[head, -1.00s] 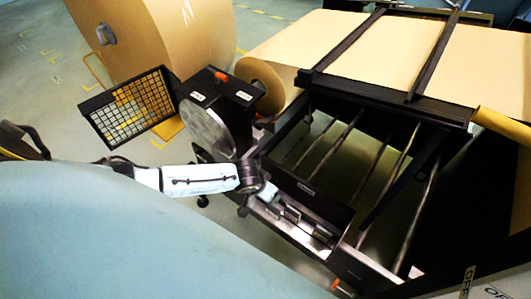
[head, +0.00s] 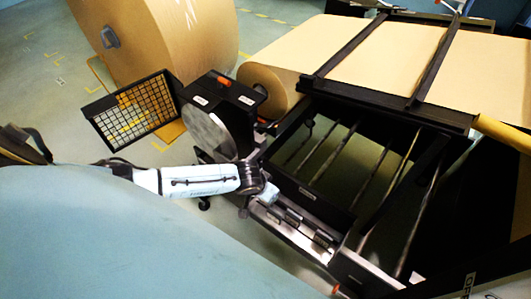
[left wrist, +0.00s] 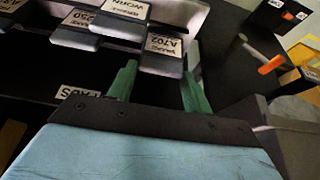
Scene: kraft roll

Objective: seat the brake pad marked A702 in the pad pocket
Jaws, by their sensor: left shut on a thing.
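The brake pad marked A702 (left wrist: 163,46) is in the left wrist view, its label upside down in the picture, at the edge of a pad rack. My left gripper (left wrist: 160,72) has its green fingers on either side of this pad's near end and is shut on it. In the head view my left gripper (head: 269,194) is at the left end of the metal pad tray (head: 287,236), and its fingertips are too small to make out. I cannot make out the pad pocket. My right gripper is not in view.
A pad marked WORN (left wrist: 125,8) and another pad (left wrist: 80,20) sit beside A702. A black housing with a grey disc (head: 207,132) and orange knob (head: 223,77) stands behind my left arm. A kraft roll (head: 160,40) and black machine frame (head: 400,95) lie beyond.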

